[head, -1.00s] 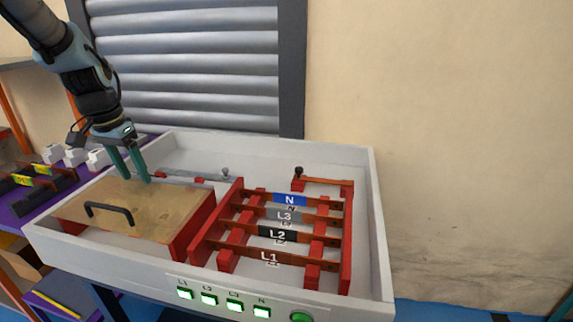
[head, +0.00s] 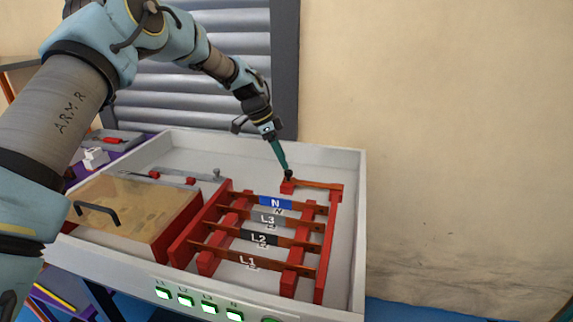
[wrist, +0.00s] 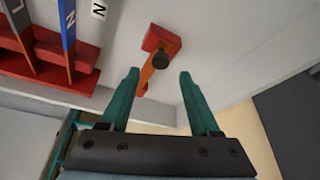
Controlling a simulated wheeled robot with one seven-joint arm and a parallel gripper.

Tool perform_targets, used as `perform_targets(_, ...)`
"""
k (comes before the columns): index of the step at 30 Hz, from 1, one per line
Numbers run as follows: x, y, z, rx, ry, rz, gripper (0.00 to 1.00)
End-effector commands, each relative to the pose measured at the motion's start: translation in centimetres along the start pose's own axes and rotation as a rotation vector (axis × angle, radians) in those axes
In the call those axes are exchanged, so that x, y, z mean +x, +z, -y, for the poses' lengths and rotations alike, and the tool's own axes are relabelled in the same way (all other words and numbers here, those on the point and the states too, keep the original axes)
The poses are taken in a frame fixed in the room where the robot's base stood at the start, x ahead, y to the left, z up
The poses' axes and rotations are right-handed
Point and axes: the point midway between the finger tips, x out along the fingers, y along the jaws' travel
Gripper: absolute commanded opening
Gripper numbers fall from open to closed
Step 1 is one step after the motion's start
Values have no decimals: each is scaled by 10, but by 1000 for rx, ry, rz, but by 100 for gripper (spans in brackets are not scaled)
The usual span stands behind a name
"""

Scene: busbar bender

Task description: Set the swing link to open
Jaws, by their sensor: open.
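The copper swing link (head: 318,184) lies in the grey tray behind the N bar. Its black knob end (head: 289,176) sits over a small red block (head: 287,187), and its other end meets the right red rail. My gripper (head: 286,169) points down at the knob and partly covers it. In the wrist view, my gripper (wrist: 158,74) is open, with one green finger on each side of the black knob (wrist: 160,61). The link (wrist: 149,76) runs below the knob, between the fingers. Nothing is clasped. I cannot tell whether a finger touches the knob.
Copper bars labelled L1, L2, L3 and N (head: 275,203) span red supports in front. A wooden cover (head: 130,209) with a black handle stands at left. A grey bar with a knob (head: 216,173) lies behind it. The tray's back wall (head: 335,159) is close behind the link.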

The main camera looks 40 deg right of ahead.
Motion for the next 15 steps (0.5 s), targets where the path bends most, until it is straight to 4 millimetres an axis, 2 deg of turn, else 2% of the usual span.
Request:
perform_targets(3,19,0,-1,-1,2,1,63)
perform_targets(7,33,0,0,-2,1,0,63)
perform_targets(15,43,0,0,-2,-1,0,63)
